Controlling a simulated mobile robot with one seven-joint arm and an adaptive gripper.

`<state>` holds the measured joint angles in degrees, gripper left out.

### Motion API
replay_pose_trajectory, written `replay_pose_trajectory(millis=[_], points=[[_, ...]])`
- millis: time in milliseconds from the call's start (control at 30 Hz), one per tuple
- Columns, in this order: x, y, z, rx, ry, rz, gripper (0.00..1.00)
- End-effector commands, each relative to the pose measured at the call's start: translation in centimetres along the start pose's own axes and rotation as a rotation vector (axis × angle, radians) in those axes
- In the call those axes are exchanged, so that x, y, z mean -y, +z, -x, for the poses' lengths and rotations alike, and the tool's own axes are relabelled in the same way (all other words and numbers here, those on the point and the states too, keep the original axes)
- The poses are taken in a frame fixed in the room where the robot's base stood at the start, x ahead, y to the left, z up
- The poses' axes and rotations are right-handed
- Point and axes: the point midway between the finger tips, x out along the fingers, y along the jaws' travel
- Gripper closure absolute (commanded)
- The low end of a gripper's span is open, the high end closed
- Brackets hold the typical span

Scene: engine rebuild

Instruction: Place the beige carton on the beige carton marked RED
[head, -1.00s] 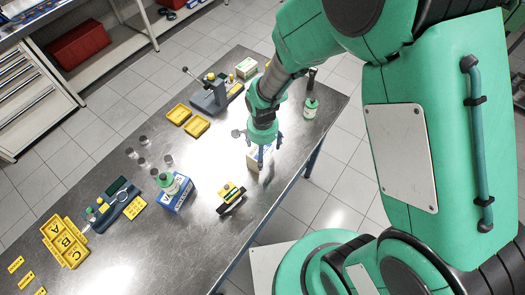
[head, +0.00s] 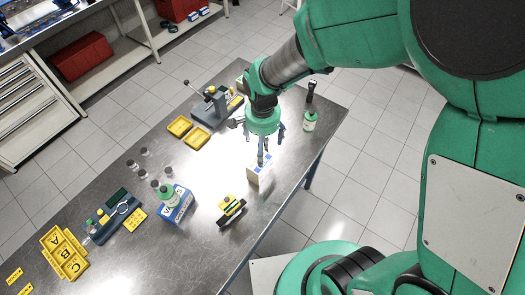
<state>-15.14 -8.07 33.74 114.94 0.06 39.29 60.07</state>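A small pale carton with a blue mark (head: 261,174) stands near the right edge of the metal bench, directly below my gripper (head: 263,160). The fingertips are at or just above its top, seen nearly edge-on. I cannot tell whether they touch it or how far apart they are. Another pale carton (head: 241,82) stands at the far end of the bench, mostly hidden behind my arm. No RED marking is readable on either carton.
A blue and white box (head: 176,206) with a green bottle (head: 168,197) stands left of the carton. A yellow-topped black item (head: 230,210) lies nearby. Yellow trays (head: 196,137), a grey press (head: 213,105) and another green bottle (head: 310,121) stand farther back.

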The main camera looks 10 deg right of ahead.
Motion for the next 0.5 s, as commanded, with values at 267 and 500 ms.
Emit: replay_pose_trajectory(millis=[267,500], points=[[-0.03,0.02,0.60,0.000,0.001,0.000,0.14],[-0.02,0.01,0.58,0.000,0.001,0.000,0.14]])
